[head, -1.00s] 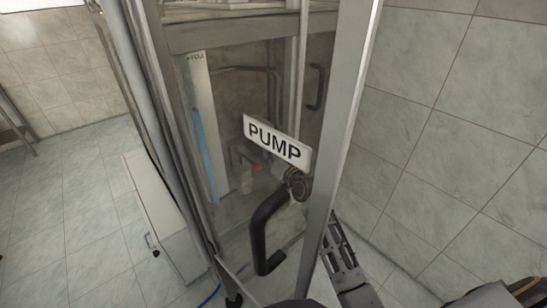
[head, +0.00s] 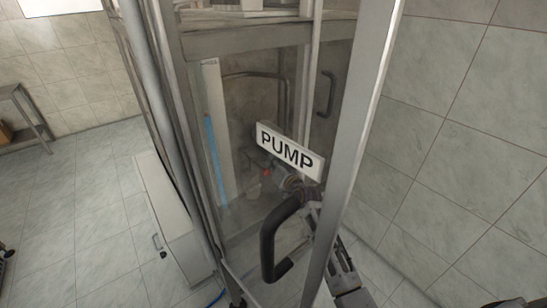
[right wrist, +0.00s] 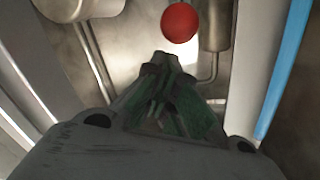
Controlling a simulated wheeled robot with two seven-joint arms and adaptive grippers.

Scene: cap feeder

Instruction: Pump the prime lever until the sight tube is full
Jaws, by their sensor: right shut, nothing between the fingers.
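The prime lever shows as a small red knob (head: 267,173) inside the machine frame, below the white PUMP sign (head: 290,151). In the right wrist view the red knob (right wrist: 180,22) is just beyond my fingertips, with a gap between. The sight tube is a pale upright strip with a blue column (head: 216,160); the blue stops well below its top. Its blue edge also shows in the right wrist view (right wrist: 285,65). My right gripper (head: 282,178) is shut and empty, partly hidden below the sign; its fingers (right wrist: 162,65) show closed. My left gripper is out of view.
A black handle (head: 268,250) stands out in front of my right arm. Metal posts (head: 357,150) frame the opening, close to the arm. A white cabinet (head: 170,225) stands at left on open tiled floor. A tiled wall is at right.

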